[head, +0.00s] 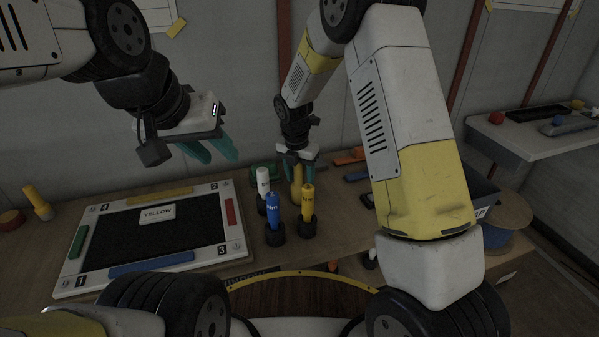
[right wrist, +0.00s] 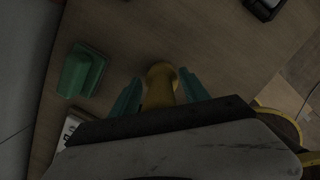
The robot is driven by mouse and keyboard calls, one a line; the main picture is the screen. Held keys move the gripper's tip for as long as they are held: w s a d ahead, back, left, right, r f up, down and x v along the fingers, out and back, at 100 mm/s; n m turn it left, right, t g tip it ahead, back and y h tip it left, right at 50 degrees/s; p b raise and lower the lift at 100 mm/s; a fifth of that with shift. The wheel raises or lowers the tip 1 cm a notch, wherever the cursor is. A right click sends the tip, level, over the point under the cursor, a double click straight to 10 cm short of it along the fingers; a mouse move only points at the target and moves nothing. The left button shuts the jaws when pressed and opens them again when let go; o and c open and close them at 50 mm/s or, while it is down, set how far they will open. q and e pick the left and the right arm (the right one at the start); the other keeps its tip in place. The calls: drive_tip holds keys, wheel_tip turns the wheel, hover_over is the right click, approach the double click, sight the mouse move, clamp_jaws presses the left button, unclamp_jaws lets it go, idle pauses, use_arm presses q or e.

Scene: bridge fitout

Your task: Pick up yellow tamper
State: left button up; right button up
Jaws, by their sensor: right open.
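A yellow tamper (head: 297,186) stands on the wooden table behind the markers, partly hidden by my right gripper and a yellow marker. My right gripper (head: 298,171) points down over it, open, with its teal fingers on either side. In the right wrist view the tamper (right wrist: 160,86) shows between the open fingers (right wrist: 159,97); whether they touch it I cannot tell. Its lower part is partly hidden by the gripper body. My left gripper (head: 217,156) is open and empty above the board's back edge.
A green block (right wrist: 80,74) lies near the tamper.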

drive_tip(key=shift+c, duration=0.4)
clamp_jaws()
